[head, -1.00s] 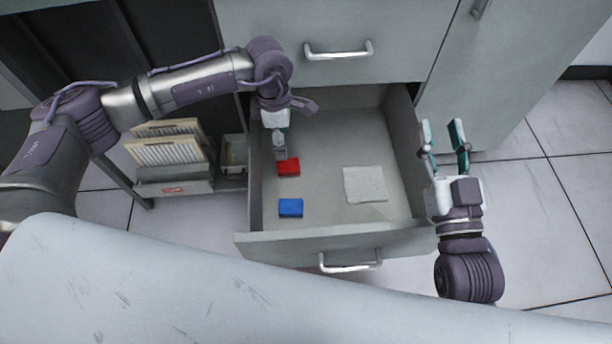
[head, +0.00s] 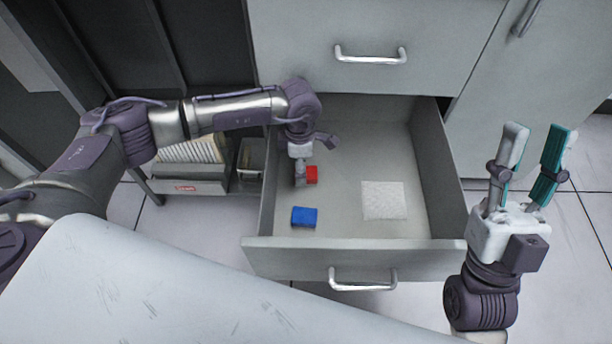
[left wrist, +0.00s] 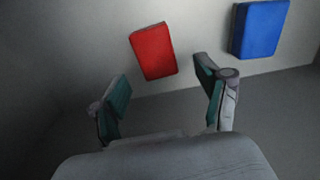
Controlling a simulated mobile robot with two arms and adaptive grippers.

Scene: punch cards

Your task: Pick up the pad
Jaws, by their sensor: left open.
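The open drawer (head: 350,243) holds a small red block-like pad (head: 312,175), a similar blue one (head: 304,217) and a flat white square pad (head: 384,200). My left gripper (head: 300,180) reaches down into the drawer at the red piece and hides its left part. In the left wrist view the fingers (left wrist: 162,82) are open and empty, with the red piece (left wrist: 153,51) just beyond them and the blue one (left wrist: 260,28) further right. My right gripper (head: 537,145) is open and empty, right of the drawer.
A closed drawer (head: 390,25) is above the open one, and a cabinet door (head: 540,80) stands at the right. A rack with punch cards (head: 190,150) is left of the drawer. The drawer's back right part is bare.

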